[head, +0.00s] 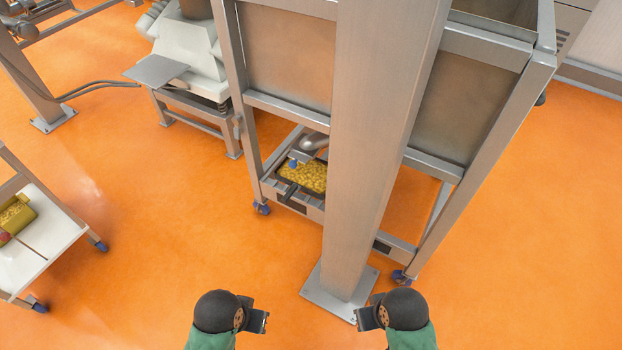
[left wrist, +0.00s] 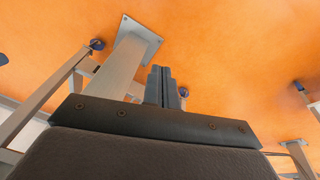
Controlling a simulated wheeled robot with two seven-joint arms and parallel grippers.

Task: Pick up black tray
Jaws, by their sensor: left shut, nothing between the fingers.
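A black tray (head: 285,177) filled with yellow pieces (head: 309,175) sits low inside a metal frame on casters, behind and left of a thick steel column. The column hides the tray's right side. My left gripper (head: 266,322) is at the bottom of the head view, well in front of the tray and apart from it. In the left wrist view its fingers (left wrist: 162,85) are together with nothing between them. My right gripper (head: 357,317) is at the bottom, right of the left one; its finger opening is too small to tell.
The steel column (head: 370,130) with its floor plate (head: 340,290) stands between my grippers and the metal frame (head: 480,170). A white cart (head: 35,245) with yellow items is at the left. Orange floor (head: 170,210) is clear between cart and frame.

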